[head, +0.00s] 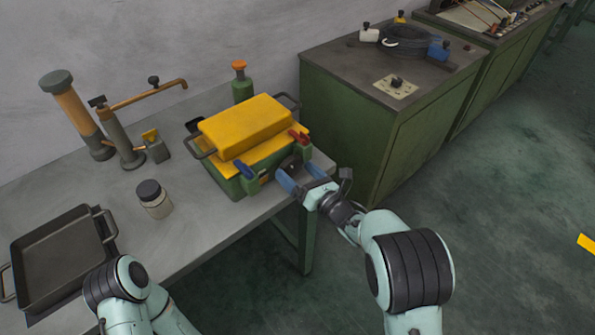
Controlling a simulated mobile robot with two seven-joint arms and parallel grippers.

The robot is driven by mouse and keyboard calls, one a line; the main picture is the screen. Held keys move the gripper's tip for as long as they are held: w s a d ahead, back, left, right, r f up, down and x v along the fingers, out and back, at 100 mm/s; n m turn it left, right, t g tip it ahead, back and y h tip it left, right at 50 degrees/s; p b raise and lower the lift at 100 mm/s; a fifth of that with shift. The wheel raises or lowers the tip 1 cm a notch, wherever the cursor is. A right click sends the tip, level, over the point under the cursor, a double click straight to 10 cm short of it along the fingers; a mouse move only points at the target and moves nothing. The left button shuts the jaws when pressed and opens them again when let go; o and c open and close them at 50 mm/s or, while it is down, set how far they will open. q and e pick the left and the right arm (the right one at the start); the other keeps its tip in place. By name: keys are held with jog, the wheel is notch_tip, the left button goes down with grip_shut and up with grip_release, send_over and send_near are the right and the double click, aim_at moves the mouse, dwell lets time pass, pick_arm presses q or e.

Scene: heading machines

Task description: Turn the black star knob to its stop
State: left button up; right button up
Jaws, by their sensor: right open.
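A dark round knob (290,163), which looks like the black star knob, sits on the front of the green and yellow machine (246,126) at the right end of the grey table. It is small and partly hidden by my gripper, so its lobes and angle cannot be made out. My right gripper (301,176) is open, with its blue fingertips just in front of the knob and pointing at it. I cannot tell whether they touch it. My left arm shows at the bottom left, but its gripper is out of view.
A blue lever (245,170) and a red lever (299,137) flank the knob. A dark tray (62,255) and a lidded jar (154,199) stand on the table to the left. A green cabinet (345,130) stands close behind on the right.

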jog(key=shift+w+a, duration=0.2)
jog(key=shift+w, duration=0.1)
jog(key=c, duration=1)
jog(key=m+b, duration=0.4)
jog(key=shift+d+f, duration=0.15)
jog(key=shift+f, duration=0.1)
jog(key=shift+c, duration=0.2)
jog(key=shift+r+m+b, duration=0.15)
jog(key=shift+m+b, duration=0.5)
jog(key=shift+m, duration=0.25)
pick_arm(q)
jog(key=shift+t, duration=0.4)
jog(key=f, duration=0.1)
jog(key=w+f, duration=0.2)
jog(key=f, duration=0.1)
jog(key=shift+f, duration=0.1)
pick_arm(e)
jog(key=o, duration=1)
pick_arm(q)
jog(key=shift+s, duration=0.1)
pick_arm(e)
jog(key=shift+o, duration=0.2)
